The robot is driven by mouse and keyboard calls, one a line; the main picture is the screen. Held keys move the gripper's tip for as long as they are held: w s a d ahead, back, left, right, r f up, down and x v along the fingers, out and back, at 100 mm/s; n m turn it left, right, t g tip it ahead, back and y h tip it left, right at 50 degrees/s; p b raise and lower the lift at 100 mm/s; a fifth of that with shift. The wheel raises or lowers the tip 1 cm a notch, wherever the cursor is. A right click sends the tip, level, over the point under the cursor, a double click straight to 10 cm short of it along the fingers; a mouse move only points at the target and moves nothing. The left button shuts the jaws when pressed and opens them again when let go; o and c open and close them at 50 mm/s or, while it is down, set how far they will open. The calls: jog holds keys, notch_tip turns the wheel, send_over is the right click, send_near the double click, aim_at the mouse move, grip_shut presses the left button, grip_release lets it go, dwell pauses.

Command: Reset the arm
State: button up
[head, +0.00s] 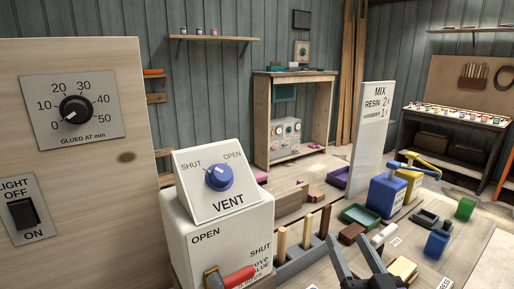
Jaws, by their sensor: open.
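My gripper (355,262) shows at the bottom of the head view, right of centre. Its two dark grey fingers stand apart, and I see nothing held between them. The fingers are over the workbench (488,268), in front of a small brown block and a white cylinder. The rest of my arm is mostly below the picture's edge.
A white vent box (220,235) with a blue knob and red-handled lever stands left of my gripper. A wooden panel (90,190) fills the left. Blue (385,196) and yellow pump bottles, a green tray (361,216) and an upright mix sign (371,140) stand behind.

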jog(key=s+f+g, duration=0.1)
jog(key=s+f, duration=0.4)
jog(key=s, duration=0.8)
jog(key=s+d+f+g+h, duration=0.1)
jog(key=s+f, duration=0.4)
jog(key=s, duration=0.9)
jog(key=s+f+g+h, duration=0.1)
jog(key=s+f+g, duration=0.2)
jog(key=s, duration=1.1)
notch_tip(320, 180, down, 2)
jog(key=shift+d+f, duration=0.1)
jog(key=shift+d, duration=0.05)
